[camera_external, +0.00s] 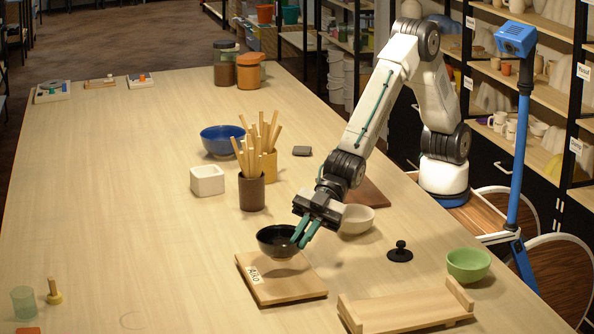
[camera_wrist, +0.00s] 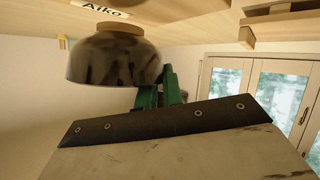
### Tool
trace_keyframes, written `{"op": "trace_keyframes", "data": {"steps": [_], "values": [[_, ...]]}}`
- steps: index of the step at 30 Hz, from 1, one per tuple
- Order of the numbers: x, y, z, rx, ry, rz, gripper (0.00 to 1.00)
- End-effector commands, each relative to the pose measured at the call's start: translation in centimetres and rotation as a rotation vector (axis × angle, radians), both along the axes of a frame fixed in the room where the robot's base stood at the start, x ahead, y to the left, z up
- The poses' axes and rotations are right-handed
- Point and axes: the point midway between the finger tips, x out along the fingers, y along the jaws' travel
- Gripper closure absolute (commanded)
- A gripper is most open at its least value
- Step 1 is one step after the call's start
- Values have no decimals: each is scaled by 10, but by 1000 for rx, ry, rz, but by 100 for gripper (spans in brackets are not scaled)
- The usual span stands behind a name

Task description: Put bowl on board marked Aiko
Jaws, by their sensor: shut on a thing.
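A black bowl (camera_external: 276,241) is held at its right rim by the green fingers of my gripper (camera_external: 304,232). In the wrist view the dark glossy bowl (camera_wrist: 115,58) hangs from the green fingers (camera_wrist: 158,90). The wooden board (camera_external: 290,287) has a white label reading Aiko (camera_external: 255,275) on its left edge; the label also shows in the wrist view (camera_wrist: 100,8). The bowl is over the back part of this board. A shadow lies on the board below it, and I cannot tell whether its foot touches the wood.
A cream bowl (camera_external: 356,219) stands behind my gripper. A black knobbed disc (camera_external: 400,253), a green bowl (camera_external: 468,264) and a wooden tray (camera_external: 405,311) lie to the right. A cup of sticks (camera_external: 251,192) and a blue bowl (camera_external: 222,140) stand farther back. The table's left side is mostly clear.

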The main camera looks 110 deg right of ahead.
Motion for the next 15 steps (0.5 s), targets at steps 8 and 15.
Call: {"op": "trace_keyframes", "data": {"steps": [8, 15], "values": [[5, 3, -34, -1, 1, 0, 100], [5, 2, -35, 1, -1, -1, 100]]}}
